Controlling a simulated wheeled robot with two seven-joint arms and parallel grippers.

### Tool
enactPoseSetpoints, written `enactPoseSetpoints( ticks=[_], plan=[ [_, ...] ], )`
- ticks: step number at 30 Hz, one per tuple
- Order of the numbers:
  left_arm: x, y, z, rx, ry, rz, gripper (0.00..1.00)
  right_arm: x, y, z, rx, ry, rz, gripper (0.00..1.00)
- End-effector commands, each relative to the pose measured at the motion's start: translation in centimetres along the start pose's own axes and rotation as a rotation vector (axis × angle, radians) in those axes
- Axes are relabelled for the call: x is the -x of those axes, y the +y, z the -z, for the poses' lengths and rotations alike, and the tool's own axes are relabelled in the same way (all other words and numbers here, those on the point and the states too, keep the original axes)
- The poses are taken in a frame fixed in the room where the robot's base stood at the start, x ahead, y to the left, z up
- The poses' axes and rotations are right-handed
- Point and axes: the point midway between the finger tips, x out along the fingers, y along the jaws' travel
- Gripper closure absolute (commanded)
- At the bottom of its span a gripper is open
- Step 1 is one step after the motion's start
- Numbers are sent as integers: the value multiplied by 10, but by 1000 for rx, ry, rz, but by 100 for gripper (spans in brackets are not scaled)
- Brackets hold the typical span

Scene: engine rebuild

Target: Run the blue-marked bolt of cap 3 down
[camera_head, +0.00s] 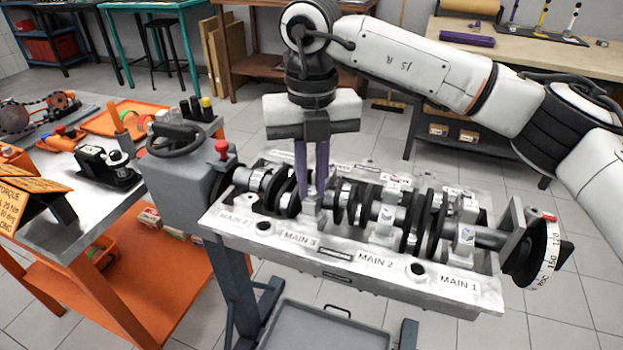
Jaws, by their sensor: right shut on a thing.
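The engine block (345,262) lies across the stand with the dark crankshaft (362,208) in it. Labels MAIN 4 to MAIN 1 run from left to right along its near face. Cap 3 (312,214) sits over the shaft behind the MAIN 3 label. My right gripper (312,200) points straight down over cap 3. Its purple fingers are shut on what appears to be a bolt at the near side of this cap. The fingers hide the bolt, and its blue mark cannot be made out. My left gripper is not in view.
Caps 2 (385,222) and 1 (465,240) stand to the right on the block. A degree wheel (540,262) is at the right end. A grey stand head with a handwheel (175,140) is at the left. An orange cart (150,270) stands at far left.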

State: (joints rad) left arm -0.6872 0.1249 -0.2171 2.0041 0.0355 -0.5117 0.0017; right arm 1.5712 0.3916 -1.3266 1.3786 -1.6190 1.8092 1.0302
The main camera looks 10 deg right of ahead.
Motion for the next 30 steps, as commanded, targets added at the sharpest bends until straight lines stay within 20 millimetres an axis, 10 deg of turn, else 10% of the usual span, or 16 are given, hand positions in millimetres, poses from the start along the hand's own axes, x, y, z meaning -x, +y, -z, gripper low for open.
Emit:
enactPoseSetpoints(
  ticks=[18, 22, 30],
  plan=[
    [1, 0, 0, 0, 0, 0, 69, 6, 2, -1, -42, -8, -8, 100],
    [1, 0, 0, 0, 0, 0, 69, 5, 2, -1, -42, -7, -7, 69],
    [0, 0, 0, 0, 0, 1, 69, 2, 1, 0, -43, -3, -3, 68]
  ],
)
